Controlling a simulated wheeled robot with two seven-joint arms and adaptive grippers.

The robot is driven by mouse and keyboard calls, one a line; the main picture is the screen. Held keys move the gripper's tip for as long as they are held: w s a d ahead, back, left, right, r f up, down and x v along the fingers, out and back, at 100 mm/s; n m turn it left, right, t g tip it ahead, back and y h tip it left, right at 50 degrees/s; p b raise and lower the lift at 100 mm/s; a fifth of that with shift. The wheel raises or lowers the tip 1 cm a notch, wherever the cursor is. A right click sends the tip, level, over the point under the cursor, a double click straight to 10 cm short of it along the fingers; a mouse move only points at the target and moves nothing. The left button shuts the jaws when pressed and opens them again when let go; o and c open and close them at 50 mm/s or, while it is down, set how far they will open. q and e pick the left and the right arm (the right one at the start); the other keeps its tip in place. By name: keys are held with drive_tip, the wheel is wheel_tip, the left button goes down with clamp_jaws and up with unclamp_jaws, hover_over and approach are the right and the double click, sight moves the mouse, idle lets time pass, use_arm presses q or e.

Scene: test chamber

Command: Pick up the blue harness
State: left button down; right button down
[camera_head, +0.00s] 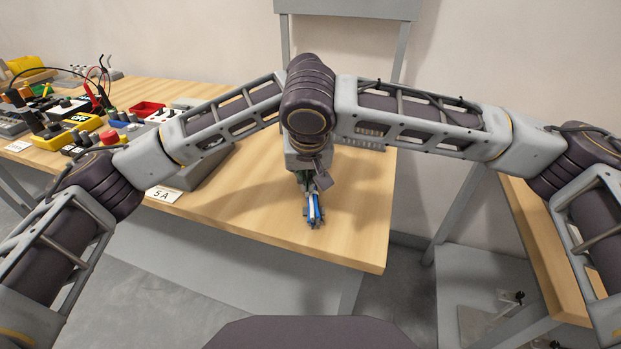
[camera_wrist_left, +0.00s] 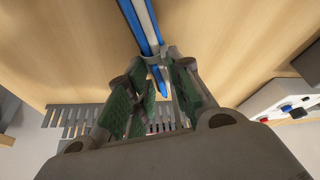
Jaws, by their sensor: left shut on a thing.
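The blue harness (camera_head: 317,209) is a narrow blue and white bundle low in the middle of the head view, over the wooden table. It also shows in the left wrist view (camera_wrist_left: 139,22), running from the top edge down between the fingers. My left gripper (camera_wrist_left: 160,58) has green inner finger parts and is shut on the harness. In the head view the arms meet in the middle and overlap. I cannot tell whether the harness touches the table.
The wooden table (camera_head: 350,225) is bare around the harness, with its right edge close by. A grey comb-like rack (camera_head: 372,143) stands behind. Several devices, a yellow one (camera_head: 65,138) and a red tray (camera_head: 147,108) crowd the left. Another table (camera_head: 525,235) stands right.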

use_arm(q)
drive_tip(key=shift+r, duration=0.25)
use_arm(e)
drive_tip(key=shift+r, duration=0.3)
